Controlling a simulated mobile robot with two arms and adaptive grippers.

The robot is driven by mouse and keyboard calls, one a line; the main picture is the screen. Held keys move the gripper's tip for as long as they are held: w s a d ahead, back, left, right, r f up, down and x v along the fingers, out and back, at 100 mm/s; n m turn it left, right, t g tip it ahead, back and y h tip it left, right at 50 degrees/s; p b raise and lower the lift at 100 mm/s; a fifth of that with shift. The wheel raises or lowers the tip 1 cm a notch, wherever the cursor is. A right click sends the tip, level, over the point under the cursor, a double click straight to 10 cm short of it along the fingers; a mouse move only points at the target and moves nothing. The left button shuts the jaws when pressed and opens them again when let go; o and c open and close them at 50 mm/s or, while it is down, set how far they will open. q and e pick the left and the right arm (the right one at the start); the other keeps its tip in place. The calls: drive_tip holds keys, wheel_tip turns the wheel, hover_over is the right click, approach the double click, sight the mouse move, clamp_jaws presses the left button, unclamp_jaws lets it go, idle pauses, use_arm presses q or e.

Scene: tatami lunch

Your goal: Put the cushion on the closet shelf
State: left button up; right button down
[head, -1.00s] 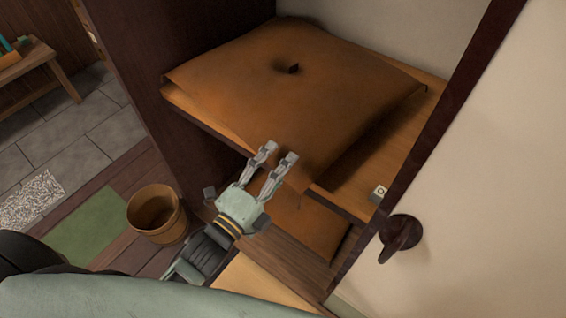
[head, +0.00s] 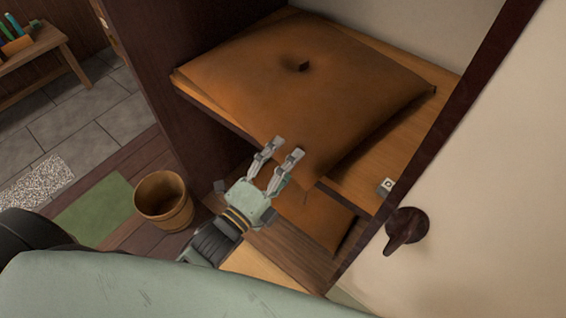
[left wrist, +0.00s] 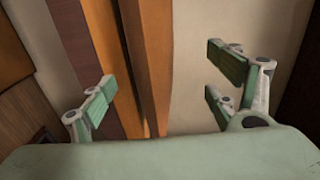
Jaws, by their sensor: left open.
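A brown-orange cushion (head: 300,85) with a tuft in its middle lies flat on the wooden closet shelf (head: 378,165). Its front corner reaches the shelf's front edge. My left gripper (head: 281,160) is open and empty, just in front of that corner; whether it touches the cushion I cannot tell. In the left wrist view the two fingers of the left gripper (left wrist: 165,90) stand wide apart with nothing between them. My right gripper is not in view.
A second brown cushion (head: 318,219) lies in the compartment below the shelf. A pale sliding door with a dark knob (head: 406,230) stands at the right. A wooden bucket (head: 163,203) stands on the floor at the left. A small whitish block (head: 386,187) sits at the shelf's front edge.

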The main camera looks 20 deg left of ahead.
use_arm(q)
drive_tip(key=r+b+v, duration=0.1)
drive_tip(key=v, duration=1.1)
drive_tip(key=shift+f, duration=0.45)
